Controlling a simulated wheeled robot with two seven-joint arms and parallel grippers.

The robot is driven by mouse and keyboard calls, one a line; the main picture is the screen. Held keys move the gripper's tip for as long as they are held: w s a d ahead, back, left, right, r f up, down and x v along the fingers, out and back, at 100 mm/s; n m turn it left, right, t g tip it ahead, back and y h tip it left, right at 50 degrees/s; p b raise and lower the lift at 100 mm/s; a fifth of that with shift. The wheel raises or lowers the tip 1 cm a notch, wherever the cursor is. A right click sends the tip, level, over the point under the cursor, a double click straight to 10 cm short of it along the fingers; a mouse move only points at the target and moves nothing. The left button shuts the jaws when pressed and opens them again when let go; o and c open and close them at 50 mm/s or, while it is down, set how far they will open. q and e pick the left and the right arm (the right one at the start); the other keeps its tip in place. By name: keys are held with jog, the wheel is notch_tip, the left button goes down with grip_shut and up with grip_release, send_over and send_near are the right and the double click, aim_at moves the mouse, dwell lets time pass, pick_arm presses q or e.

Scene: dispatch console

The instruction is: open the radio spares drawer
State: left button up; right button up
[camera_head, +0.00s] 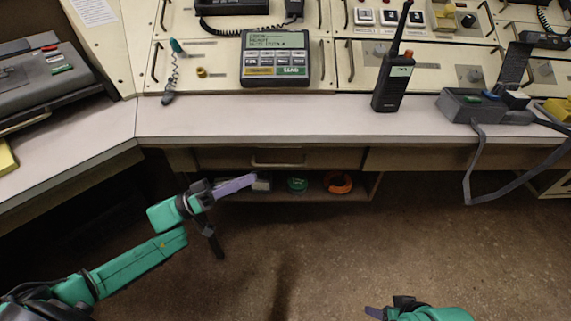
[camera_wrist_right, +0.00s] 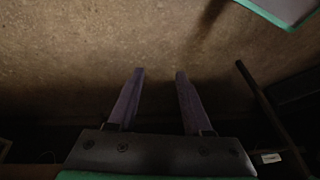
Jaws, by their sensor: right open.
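A drawer (camera_head: 225,158) with a pale bar handle (camera_head: 277,163) sits under the front edge of the desk, left of centre in the head view. It looks shut, and no label on it can be read. My left gripper (camera_head: 252,179) is in front of and below the drawer, with purple fingers seen nearly edge-on. It appears apart from the handle, and its jaw gap cannot be made out. My right gripper (camera_head: 372,313) is low at the bottom edge of the head view, far from the drawer. In the right wrist view its two fingers (camera_wrist_right: 157,82) are apart with nothing between them.
An open shelf below the drawer holds a green roll (camera_head: 297,184) and an orange ring (camera_head: 338,183). On the desk (camera_head: 300,122) stand a handheld radio (camera_head: 393,82) and a charger (camera_head: 470,107) with a hanging cable (camera_head: 474,165). The floor (camera_head: 340,250) before the drawer is clear.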

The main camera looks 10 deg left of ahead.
aim_at(282, 166)
pick_arm(q)
jog(key=x, duration=0.9)
jog(key=shift+w+d+b, duration=0.1)
jog(key=shift+d+b, duration=0.1)
jog(key=shift+b, duration=0.2)
grip_shut()
pick_arm(e)
jog(key=shift+w+a+f+t+y, duration=0.2)
jog(key=shift+w+a+f+t, duration=0.15)
jog(key=shift+a+f, duration=0.15)
jog(key=shift+w+a+f+t+y, duration=0.25)
jog(key=shift+w+a+f, duration=0.15)
jog(key=shift+a, duration=0.2)
